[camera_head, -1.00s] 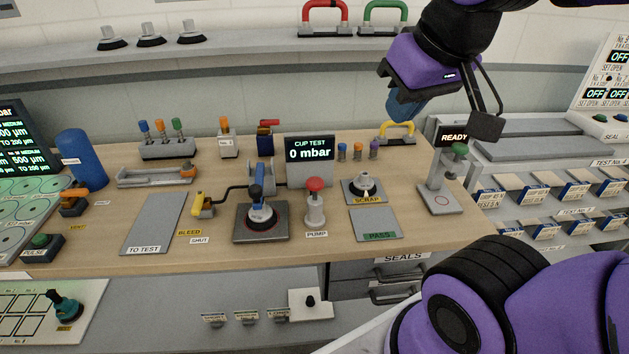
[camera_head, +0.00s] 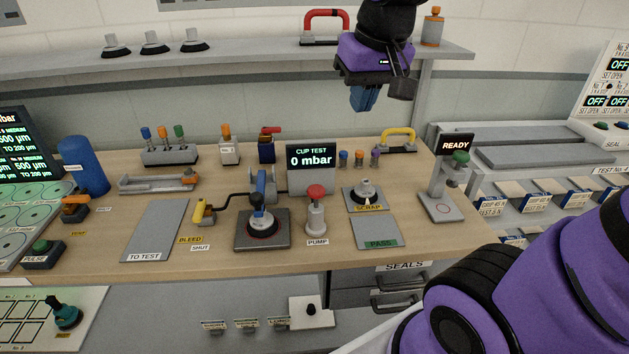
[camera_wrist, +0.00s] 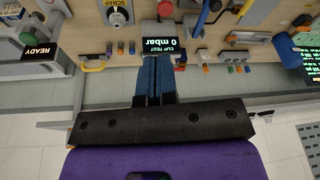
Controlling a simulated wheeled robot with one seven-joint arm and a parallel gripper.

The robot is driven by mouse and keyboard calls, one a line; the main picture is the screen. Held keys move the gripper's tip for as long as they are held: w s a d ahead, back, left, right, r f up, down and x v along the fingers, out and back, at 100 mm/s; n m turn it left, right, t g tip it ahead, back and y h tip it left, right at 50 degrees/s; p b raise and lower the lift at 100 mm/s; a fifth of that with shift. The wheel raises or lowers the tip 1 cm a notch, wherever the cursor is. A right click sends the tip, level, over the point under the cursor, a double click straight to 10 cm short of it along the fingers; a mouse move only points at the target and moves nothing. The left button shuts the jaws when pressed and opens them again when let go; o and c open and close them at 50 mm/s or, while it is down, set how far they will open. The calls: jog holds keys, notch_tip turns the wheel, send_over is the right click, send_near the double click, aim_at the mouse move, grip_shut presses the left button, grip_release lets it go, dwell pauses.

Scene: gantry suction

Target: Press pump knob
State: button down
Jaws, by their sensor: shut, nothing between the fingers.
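The pump knob (camera_head: 316,192) is a red mushroom cap on a light grey body (camera_head: 316,218), standing on the wooden bench behind the PUMP label. Its red cap also shows at the top of the wrist view (camera_wrist: 165,8). My gripper (camera_head: 363,108) is above the back of the bench, up and to the right of the knob and well apart from it. Its blue fingers (camera_wrist: 153,62) are together, with nothing between them. The CUP TEST display (camera_head: 311,168) behind the knob reads 0 mbar.
A suction cup on a dark plate (camera_head: 262,243) stands left of the pump. A SCRAP plate with a cup (camera_head: 368,207) and a PASS plate (camera_head: 375,233) lie to its right. The READY stand (camera_head: 440,205) is farther right. A shelf (camera_head: 240,58) runs along the back wall.

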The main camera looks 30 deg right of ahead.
jog(key=w+f+m+g, duration=0.15)
jog(key=w+f, duration=0.35)
jog(key=w, duration=0.5)
jog(key=m+g, duration=0.1)
jog(key=g, duration=0.1)
send_over(315, 188)
notch_tip(315, 188, down, 8)
jog(key=shift+w+a+f+h, duration=0.1)
jog(key=shift+w+a+h, duration=0.2)
jog(key=shift+w+a, duration=0.15)
jog(key=shift+f, duration=0.1)
jog(key=f, duration=1.3)
jog(key=shift+s+d+f, duration=0.4)
